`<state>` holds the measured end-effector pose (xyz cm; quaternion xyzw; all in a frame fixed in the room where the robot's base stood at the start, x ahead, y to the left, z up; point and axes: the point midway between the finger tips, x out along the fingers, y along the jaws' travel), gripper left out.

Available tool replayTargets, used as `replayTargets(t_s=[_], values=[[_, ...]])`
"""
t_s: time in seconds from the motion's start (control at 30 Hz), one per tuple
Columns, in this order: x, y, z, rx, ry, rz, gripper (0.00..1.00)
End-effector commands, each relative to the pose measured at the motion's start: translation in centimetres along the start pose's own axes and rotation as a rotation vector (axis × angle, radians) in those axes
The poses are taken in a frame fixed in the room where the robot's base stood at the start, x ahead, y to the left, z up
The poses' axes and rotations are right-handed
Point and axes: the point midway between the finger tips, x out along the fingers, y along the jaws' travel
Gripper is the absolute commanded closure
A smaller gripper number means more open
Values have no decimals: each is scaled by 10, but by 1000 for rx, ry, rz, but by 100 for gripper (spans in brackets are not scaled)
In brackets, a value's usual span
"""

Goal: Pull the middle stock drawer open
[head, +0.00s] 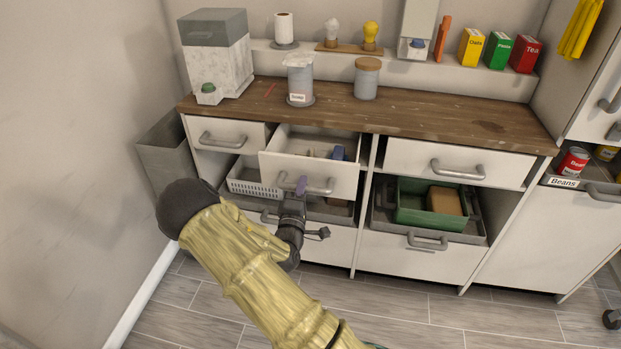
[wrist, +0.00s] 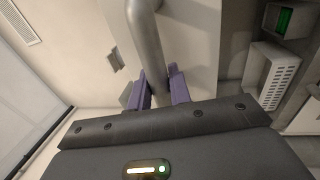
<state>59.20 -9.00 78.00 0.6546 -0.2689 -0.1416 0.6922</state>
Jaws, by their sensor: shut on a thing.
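The middle drawer (head: 308,177) of the top row is out from the counter front, with its inside showing. A blue item (head: 338,153) and a small brown item lie in it. The drawer's grey bar handle (head: 320,190) is on its white front. My gripper (head: 301,186) is at the left part of this handle, its purple fingers closed on it. In the wrist view the two purple fingers (wrist: 161,90) stand on either side of the handle bar (wrist: 147,40). The drawer's far inside is partly hidden by its front.
The left drawer (head: 225,136) and right drawer (head: 455,163) are shut. A grey bin (head: 168,155) stands left. The wooden counter (head: 430,112) holds canisters. Floor in front is clear.

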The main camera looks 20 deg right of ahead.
Motion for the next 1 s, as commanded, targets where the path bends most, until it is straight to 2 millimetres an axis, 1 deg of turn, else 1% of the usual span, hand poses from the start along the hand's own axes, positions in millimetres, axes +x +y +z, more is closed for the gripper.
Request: replayTargets(t_s=[0.03, 0.1, 0.2, 0.3, 0.43, 0.73, 0.77, 0.83, 0.87, 1.0], values=[[-10, 1, 1, -5, -5, -5, 100], [-21, 3, -1, -4, -3, -5, 100], [-33, 5, -2, -4, -2, -5, 100], [-41, 7, -3, -4, -3, -5, 100], [-45, 7, -3, -2, -2, -4, 100], [-45, 7, -3, -2, -2, -4, 100], [-45, 7, -3, -2, -2, -4, 76], [-44, 7, -2, -2, -3, -4, 63], [-44, 7, -2, -2, -4, -3, 61], [-44, 8, -2, -2, -4, -2, 61]])
